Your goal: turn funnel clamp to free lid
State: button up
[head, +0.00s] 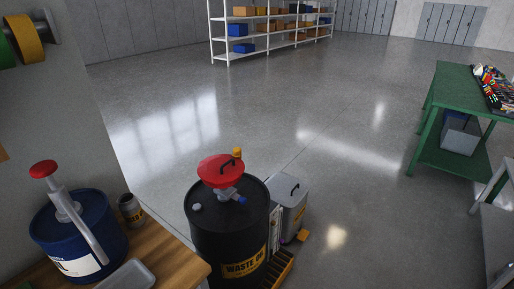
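A black waste oil drum (203,239) stands upright in the lower middle of the head view, with a yellow label on its side. A red round funnel lid (213,180) sits above the drum top, with a small dark handle on it. A small orange-yellow piece (237,153) stands at the lid's far right edge; it may be the clamp, but it is too small to tell its position. Below the lid is a grey neck with a blue part (243,200) sticking out to the right. The lid looks shut. My gripper is not in view.
A wooden bench (160,256) at lower left holds a blue pump drum (88,229), a small can (131,209) and a grey tray (127,276). A grey lidded bin (291,206) stands right of the black drum. A green table (454,85) is far right. The middle floor is clear.

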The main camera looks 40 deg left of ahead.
aim_at(237, 153)
jog(key=i+l, duration=0.1)
jog(key=i, duration=1.65)
jog(key=i+j+u, duration=0.1)
jog(key=i+u, duration=0.3)
jog(key=i, duration=0.4)
jog(key=i+l+u, duration=0.2)
jog(key=i+u, duration=0.25)
jog(key=i, duration=0.35)
jog(key=i+u, duration=0.1)
jog(key=u, duration=2.55)
